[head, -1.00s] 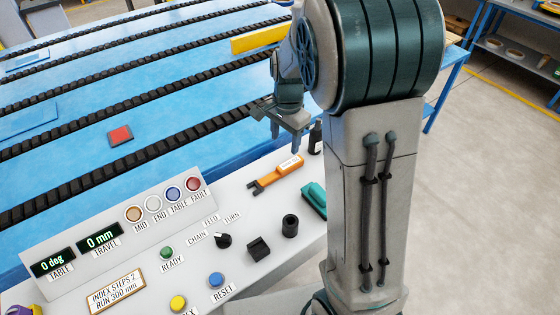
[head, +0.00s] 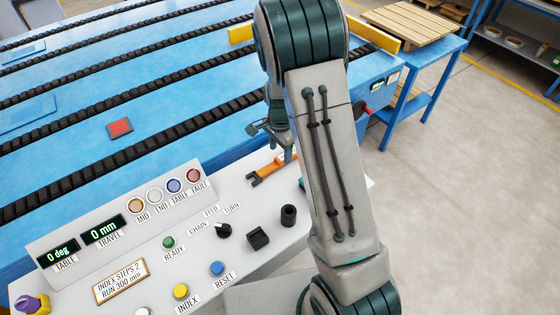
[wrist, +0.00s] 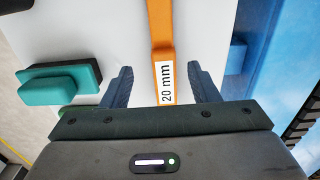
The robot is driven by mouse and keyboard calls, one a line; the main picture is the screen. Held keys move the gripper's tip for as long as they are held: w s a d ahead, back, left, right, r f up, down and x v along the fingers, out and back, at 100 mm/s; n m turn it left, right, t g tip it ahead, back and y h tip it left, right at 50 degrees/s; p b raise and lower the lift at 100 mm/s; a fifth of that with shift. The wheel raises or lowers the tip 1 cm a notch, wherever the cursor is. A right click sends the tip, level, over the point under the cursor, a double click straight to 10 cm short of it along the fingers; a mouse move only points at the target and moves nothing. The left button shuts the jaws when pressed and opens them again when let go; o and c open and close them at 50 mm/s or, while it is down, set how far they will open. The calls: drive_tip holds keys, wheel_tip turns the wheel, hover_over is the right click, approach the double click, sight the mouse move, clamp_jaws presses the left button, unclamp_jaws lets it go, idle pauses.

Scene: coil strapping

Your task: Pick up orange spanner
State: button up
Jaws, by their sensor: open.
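The orange spanner (head: 268,171) lies on the pale console top, its dark open jaw end pointing left and its right part hidden behind my arm in the head view. In the wrist view the spanner (wrist: 161,38) runs down the picture, with a white "20 mm" label (wrist: 167,83) between my fingers. My gripper (wrist: 160,84) is open, with one finger on each side of the labelled handle. I cannot tell how far the fingertips are above the console. In the head view my gripper (head: 276,140) is just above the spanner, partly hidden by my arm.
A teal and black block (wrist: 60,82) lies left of the spanner in the wrist view. A black cylinder (head: 289,215) and a black square block (head: 258,238) stand on the console. Buttons and a sloped display panel (head: 120,215) are to the left. The blue conveyor bed (head: 190,90) lies behind.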

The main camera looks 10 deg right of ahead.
sight(280, 158)
drive_tip(key=shift+w+a+f+p, duration=0.1)
drive_tip(key=shift+f+p, duration=0.1)
drive_tip(key=shift+f, duration=0.55)
drive_tip(key=shift+w+d+f+p, duration=0.1)
drive_tip(key=shift+f+p, duration=0.1)
drive_tip(key=shift+f, duration=0.6)
drive_tip(key=shift+w+a+f+p, duration=0.1)
drive_tip(key=shift+f+p, duration=0.1)
drive_tip(key=shift+f, duration=0.55)
clamp_jaws()
